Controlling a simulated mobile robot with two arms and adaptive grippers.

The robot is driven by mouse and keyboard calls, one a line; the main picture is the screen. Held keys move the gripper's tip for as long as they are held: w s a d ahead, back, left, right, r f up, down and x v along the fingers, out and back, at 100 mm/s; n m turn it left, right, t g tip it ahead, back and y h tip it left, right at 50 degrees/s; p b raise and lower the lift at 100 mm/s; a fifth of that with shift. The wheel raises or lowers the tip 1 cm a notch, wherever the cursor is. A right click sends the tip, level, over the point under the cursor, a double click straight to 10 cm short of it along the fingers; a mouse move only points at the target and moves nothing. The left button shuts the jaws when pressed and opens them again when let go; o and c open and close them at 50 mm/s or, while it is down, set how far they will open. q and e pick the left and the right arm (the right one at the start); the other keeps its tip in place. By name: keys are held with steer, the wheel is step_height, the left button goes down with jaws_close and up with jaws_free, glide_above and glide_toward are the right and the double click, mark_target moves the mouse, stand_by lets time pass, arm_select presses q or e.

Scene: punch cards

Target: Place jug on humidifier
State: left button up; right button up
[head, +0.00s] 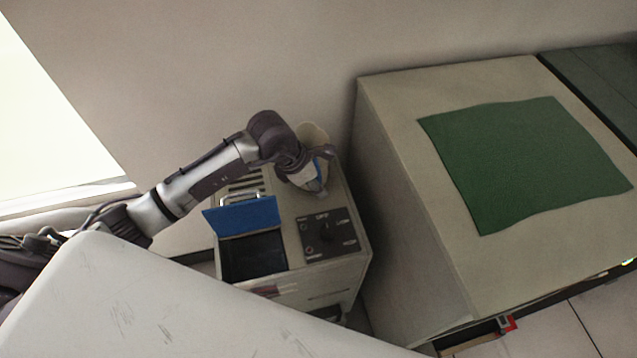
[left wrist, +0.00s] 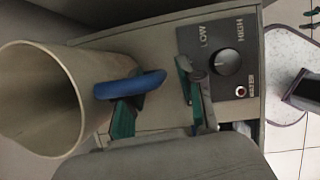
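The humidifier (head: 345,205) is a beige box with a dial panel, a raised blue flap and a dark opening at its front. The cream jug (head: 313,133) is at the back of its top, partly hidden by my left arm. In the left wrist view the jug (left wrist: 85,75) shows its wide mouth at the left and a blue handle (left wrist: 130,85). My left gripper (left wrist: 155,92) is open, its teal fingertips apart. One finger is beside or under the handle, and the handle's end lies between the fingers. I cannot tell whether the jug rests on the top. My right gripper is not in view.
A large beige cabinet (head: 400,200) stands right of the humidifier, with a narrow gap between. A green cloth (head: 525,160) lies on its top. A wall rises behind both. The dial panel (left wrist: 225,60) is close to the right finger in the left wrist view.

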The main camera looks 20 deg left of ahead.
arm_select(q)
steer(key=v, duration=1.1)
steer(key=shift+d, duration=0.1)
